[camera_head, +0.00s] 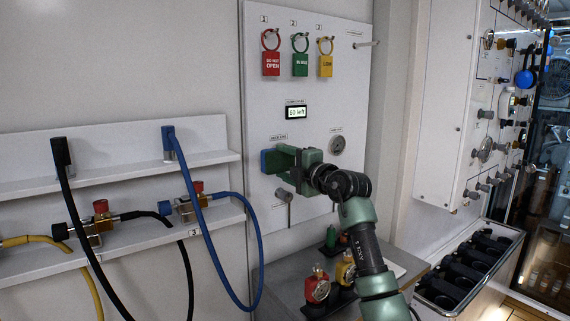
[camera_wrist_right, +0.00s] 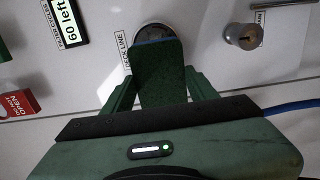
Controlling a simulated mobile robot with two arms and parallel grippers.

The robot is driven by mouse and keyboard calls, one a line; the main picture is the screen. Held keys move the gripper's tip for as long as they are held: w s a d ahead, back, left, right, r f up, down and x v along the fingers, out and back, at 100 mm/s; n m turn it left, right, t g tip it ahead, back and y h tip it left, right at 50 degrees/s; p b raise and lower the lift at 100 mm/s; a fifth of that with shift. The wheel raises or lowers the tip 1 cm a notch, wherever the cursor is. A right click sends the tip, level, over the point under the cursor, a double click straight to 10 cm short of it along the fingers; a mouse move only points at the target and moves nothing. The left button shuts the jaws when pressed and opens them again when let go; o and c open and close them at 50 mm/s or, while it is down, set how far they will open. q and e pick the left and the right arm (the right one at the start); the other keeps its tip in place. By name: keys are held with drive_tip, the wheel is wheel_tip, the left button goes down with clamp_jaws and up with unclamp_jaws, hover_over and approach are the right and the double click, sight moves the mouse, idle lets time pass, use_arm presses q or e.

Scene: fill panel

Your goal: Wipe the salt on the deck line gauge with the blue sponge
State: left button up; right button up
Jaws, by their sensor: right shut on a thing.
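My right gripper (camera_head: 291,161) is in front of the white panel (camera_head: 312,100), just below a small label. It is shut on the blue sponge (camera_head: 267,161), whose blue end faces the panel. In the right wrist view the sponge (camera_wrist_right: 160,75) shows a dark green face with a thin blue edge at its far end, between the fingers (camera_wrist_right: 160,95). The far end overlaps the deck line gauge (camera_wrist_right: 152,29); only the gauge's upper rim shows. I cannot tell whether they touch. The sponge and gripper hide the gauge in the head view. No salt is visible. My left gripper is out of view.
A second gauge (camera_head: 337,144) sits to the right on the panel. A display (camera_head: 296,112) reads "60 left". Red (camera_head: 271,64), green (camera_head: 300,65) and yellow (camera_head: 326,66) tags hang above. Shelves with hoses (camera_head: 120,171) are at left; a bench (camera_head: 283,278) with valves stands below.

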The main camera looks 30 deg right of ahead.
drive_tip(key=shift+w+a+p, duration=0.15)
drive_tip(key=shift+w+p, duration=0.65)
drive_tip(key=shift+w, duration=0.4)
